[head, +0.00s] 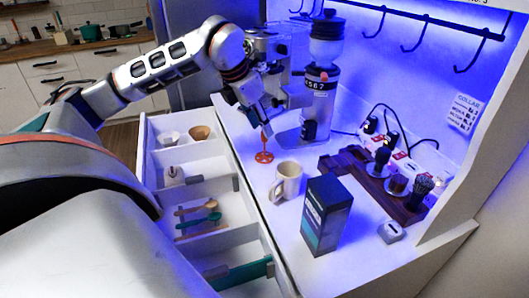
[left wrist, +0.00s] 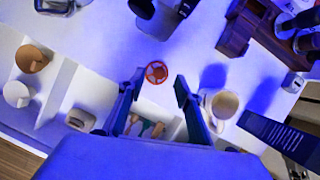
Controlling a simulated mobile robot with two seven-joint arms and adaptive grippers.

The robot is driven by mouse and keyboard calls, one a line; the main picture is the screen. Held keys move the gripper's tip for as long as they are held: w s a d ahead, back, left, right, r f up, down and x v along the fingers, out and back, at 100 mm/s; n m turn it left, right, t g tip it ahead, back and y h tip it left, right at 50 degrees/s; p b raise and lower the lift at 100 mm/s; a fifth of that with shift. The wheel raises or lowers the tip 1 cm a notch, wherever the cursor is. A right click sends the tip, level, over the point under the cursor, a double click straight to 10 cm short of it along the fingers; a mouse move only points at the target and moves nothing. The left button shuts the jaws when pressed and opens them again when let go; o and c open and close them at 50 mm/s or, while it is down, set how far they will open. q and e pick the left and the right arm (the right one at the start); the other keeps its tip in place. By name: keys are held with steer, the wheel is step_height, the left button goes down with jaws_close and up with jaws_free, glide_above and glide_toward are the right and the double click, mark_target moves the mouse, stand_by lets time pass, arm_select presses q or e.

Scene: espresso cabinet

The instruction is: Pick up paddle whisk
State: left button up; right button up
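The paddle whisk (head: 264,156) is orange-red, with a spoked round head and a thin upright stem. It is on the white counter to the left of the mug in the head view. My left gripper (head: 259,121) points down just above and behind its stem. In the left wrist view the whisk's round head (left wrist: 156,72) shows just beyond the gap between my left fingertips (left wrist: 158,82). The fingers are apart on either side, with nothing seen clamped between them. Whether a finger touches the stem cannot be told. My right gripper is not in view.
A cream mug (head: 287,181) and dark box (head: 326,214) stand close by on the counter. A coffee grinder (head: 321,80) is behind the whisk. A dark wooden rack (head: 372,183) is at right. Open drawers with bowls and spoons (head: 198,218) lie at left.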

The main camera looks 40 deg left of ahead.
mark_target(263, 141)
arm_select(q)
steer(key=x, duration=0.5)
steer(key=shift+s+a+f, duration=0.1)
steer(key=shift+s+f, duration=0.2)
steer(key=shift+w+f, duration=0.25)
steer(key=shift+f, duration=0.1)
jaws_close()
